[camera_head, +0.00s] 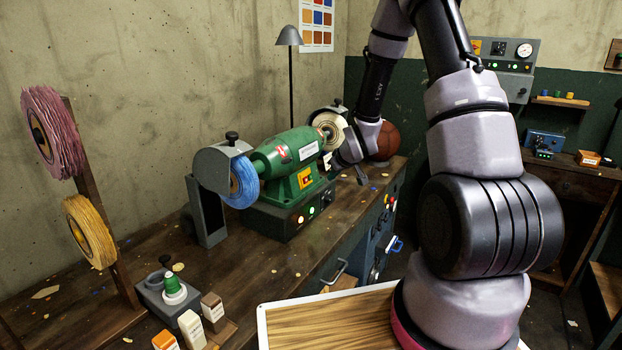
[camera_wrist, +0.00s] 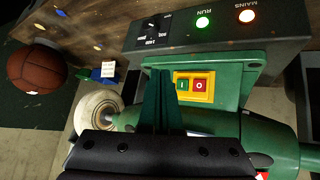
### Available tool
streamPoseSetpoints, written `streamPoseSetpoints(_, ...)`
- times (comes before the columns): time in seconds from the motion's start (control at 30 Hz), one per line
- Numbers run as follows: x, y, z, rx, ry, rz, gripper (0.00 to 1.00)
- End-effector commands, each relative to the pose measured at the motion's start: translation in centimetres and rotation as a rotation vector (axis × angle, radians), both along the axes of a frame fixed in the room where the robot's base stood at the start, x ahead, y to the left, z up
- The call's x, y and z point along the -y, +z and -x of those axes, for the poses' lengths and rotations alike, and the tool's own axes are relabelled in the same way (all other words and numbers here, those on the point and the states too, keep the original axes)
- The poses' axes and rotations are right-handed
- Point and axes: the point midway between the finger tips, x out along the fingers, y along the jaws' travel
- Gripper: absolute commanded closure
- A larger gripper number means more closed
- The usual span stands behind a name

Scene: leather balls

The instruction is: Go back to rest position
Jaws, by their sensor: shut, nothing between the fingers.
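My gripper (camera_head: 345,168) is at the right end of the green polishing machine (camera_head: 288,154) in the head view, close to its white buffing wheel (camera_head: 329,131). In the wrist view my gripper (camera_wrist: 161,78) is shut with its two fingers together and nothing between them. The fingers are in front of the machine's green body, beside a yellow switch plate (camera_wrist: 195,87) with a green and a red button. I cannot tell whether they touch it. My arm reaches across the right half of the head view.
The blue wheel (camera_head: 241,183) is at the machine's left end. A brown leather ball (camera_head: 387,141) sits on the bench (camera_head: 252,262) beyond my gripper. Pink (camera_head: 48,131) and yellow (camera_head: 90,230) wheels hang at left. A lamp (camera_head: 289,38) stands behind. Small blocks (camera_head: 191,326) lie in front.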

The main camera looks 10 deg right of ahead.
Motion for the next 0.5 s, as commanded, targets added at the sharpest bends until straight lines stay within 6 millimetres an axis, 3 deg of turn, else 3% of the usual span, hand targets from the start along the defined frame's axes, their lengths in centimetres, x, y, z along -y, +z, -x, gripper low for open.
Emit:
streamPoseSetpoints(0.37,0.0,0.2,0.0,0.000,-0.001,0.000,1.00)
streamPoseSetpoints(0.5,0.3,2.7,0.3,-0.004,-0.026,-0.003,1.00)
